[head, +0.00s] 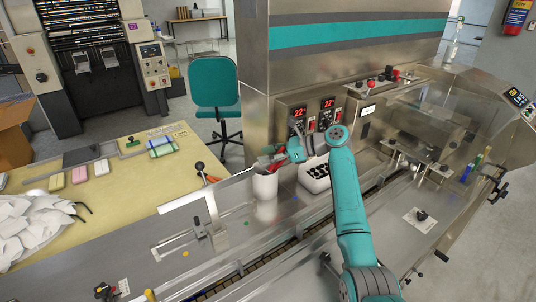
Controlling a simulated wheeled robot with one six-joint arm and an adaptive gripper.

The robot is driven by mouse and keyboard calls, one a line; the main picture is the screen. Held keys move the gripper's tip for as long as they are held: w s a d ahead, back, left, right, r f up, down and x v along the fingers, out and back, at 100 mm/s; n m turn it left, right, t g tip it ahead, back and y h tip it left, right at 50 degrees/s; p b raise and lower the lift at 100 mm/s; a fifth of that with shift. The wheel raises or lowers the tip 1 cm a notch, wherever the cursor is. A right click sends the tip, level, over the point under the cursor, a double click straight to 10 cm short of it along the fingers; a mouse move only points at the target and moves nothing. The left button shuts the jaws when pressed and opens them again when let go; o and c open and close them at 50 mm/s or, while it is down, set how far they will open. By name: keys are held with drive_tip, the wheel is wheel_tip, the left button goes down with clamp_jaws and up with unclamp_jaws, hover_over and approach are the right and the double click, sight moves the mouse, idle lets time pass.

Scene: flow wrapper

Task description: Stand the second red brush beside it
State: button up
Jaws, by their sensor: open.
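A white cup (265,185) stands upright on the metal machine deck. Red shapes, which look like brush handles (271,150), show just above its mouth, close to my gripper. I cannot tell how many there are or whether they stand fully inside the cup. My gripper (274,160) is at the end of the teal arm, right over the cup's rim. Its jaws are open, though small and partly mixed with the red shapes in the view. The inside of the cup is hidden.
A white tray (303,181) with several black round parts stands right of the cup. A control panel with red displays (299,112) is behind. A yellow table (120,185) with coloured blocks and white packets lies left.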

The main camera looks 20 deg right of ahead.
drive_tip(key=v, duration=1.2)
idle(0.6)
